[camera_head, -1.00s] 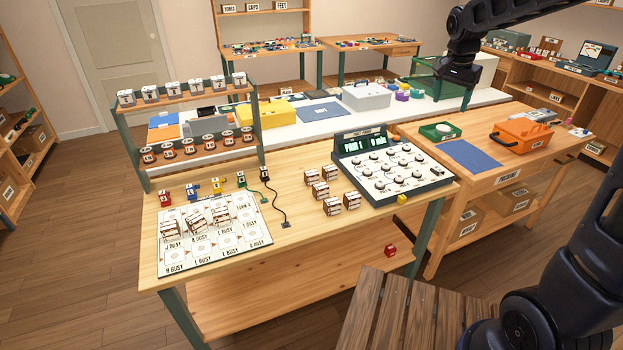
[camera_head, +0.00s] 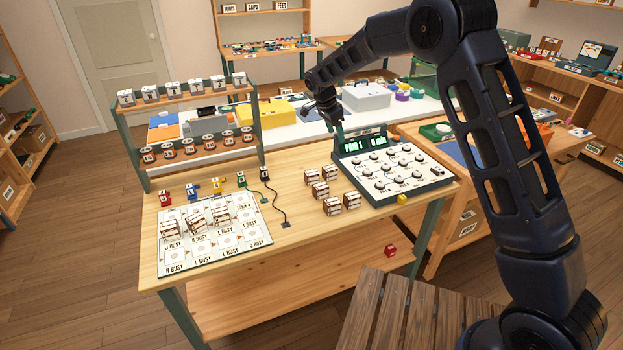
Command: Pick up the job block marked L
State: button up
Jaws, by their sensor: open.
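Several job blocks stand in a loose group (camera_head: 331,190) on the wooden table, left of the dial console. They are white and brown. Their letters are too small to read, so I cannot tell which is marked L. More such blocks stand on the white printed board (camera_head: 240,238) at the table's left, in its upper rows. My gripper (camera_head: 333,118) is open and empty, in the air above the back of the table near the console's display, behind and above the loose group.
The dial console (camera_head: 392,168) with its upright display stands right of the loose blocks. A two-tier rack (camera_head: 190,100) stands at the back left. The table's front middle is clear.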

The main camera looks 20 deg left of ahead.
jog(key=m, duration=0.1)
send_near(310, 173)
jog(key=shift+t, duration=0.3)
jog(key=x, duration=0.6)
jog(key=shift+s+a+f, duration=0.1)
jog(key=shift+a, duration=0.2)
jog(key=shift+d+x, duration=0.15)
jog(key=shift+x, duration=1.2)
jog(key=shift+d+x, duration=0.2)
jog(key=shift+x, duration=1.2)
jog(key=c, duration=1.1)
